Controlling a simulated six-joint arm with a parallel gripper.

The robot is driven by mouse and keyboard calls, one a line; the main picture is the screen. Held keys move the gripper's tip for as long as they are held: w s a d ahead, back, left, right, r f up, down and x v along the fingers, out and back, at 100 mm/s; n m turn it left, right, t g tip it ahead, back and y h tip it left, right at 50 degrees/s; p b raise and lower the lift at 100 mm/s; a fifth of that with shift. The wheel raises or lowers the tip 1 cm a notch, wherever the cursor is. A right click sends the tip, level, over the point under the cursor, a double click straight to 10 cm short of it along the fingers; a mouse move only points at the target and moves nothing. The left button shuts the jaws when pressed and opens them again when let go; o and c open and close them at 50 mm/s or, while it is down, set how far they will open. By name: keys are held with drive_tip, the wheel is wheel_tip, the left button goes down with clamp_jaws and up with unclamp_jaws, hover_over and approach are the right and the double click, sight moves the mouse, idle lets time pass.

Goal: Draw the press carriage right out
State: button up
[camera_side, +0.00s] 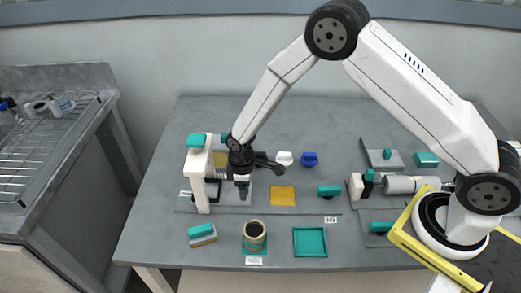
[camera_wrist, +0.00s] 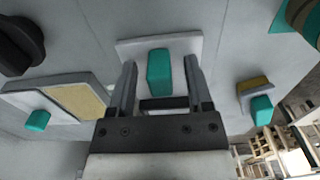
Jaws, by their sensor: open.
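The press is a white upright frame (camera_side: 200,178) with a teal block on top, at the left of the table. What looks like its carriage is a pale plate (camera_wrist: 193,45) with a teal handle (camera_wrist: 159,72) in the wrist view. In the side view my gripper (camera_side: 243,196) points down just right of the press frame and hides the handle. In the wrist view my gripper (camera_wrist: 160,75) is open, with one finger on each side of the handle. I cannot tell how far the fingertips reach down beside it.
A teal-topped block (camera_side: 202,233) and a round cup-like roll (camera_side: 254,235) lie in front. A tan pad (camera_side: 283,196) and a teal tray (camera_side: 310,242) are to the right. A tan panel (camera_wrist: 82,102) stands behind. A metal roller (camera_side: 400,184) lies farther right.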

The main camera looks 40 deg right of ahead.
clamp_jaws()
idle(1.3)
